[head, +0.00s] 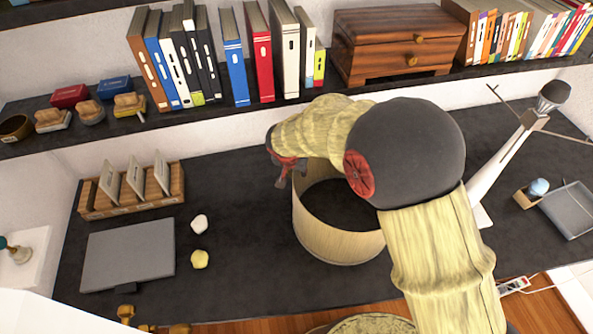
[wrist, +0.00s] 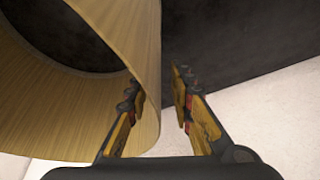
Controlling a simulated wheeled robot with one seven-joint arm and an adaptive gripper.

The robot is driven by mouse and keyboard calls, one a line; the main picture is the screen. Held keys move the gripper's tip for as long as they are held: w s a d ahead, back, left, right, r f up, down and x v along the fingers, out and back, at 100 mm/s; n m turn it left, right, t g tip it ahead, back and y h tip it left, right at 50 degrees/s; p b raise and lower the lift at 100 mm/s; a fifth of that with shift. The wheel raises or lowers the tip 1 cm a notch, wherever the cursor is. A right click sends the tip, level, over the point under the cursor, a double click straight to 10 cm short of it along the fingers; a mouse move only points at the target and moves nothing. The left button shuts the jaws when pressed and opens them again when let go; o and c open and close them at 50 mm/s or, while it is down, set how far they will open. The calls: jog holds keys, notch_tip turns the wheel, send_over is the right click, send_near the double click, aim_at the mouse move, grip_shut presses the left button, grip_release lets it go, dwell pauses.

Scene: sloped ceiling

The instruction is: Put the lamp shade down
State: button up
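The lamp shade (head: 338,235) is a pale, wood-grained open cylinder. It appears upright on the dark desk in the head view, with the dark desk seen through its open top. My gripper (head: 285,175) is at its upper left rim, partly hidden by my arm. In the wrist view the shade (wrist: 90,135) fills the left side. There my gripper (wrist: 157,100) is open, its fingers on either side of the shade's wall edge. The right finger is clear of the wall by a visible gap; whether the left finger touches it I cannot tell.
The dark desk (head: 245,230) is bare left of the shade. Beyond are a grey laptop-like slab (head: 128,255), two small lumps and a wooden file rack (head: 135,205). A white desk lamp (head: 505,150) stands right. A bookshelf (head: 270,110) overhangs the back.

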jog(key=shift+r, duration=0.15)
jog(key=p+v, duration=0.1)
jog(key=v, duration=1.1)
jog(key=s+d+r, duration=1)
jog(key=d+r, duration=0.3)
jog(key=d, duration=0.2)
jog(key=s+d+r+n, duration=0.1)
jog(key=s+d, duration=0.2)
jog(key=s, duration=0.4)
jog(key=s+d+r+n+t+y, duration=0.1)
jog(key=s+d, duration=0.3)
jog(key=s, duration=0.4)
jog(key=shift+s+r+n, duration=0.3)
jog(key=shift+r+n, duration=0.05)
jog(key=shift+n, duration=0.05)
jog(key=shift+d, duration=0.1)
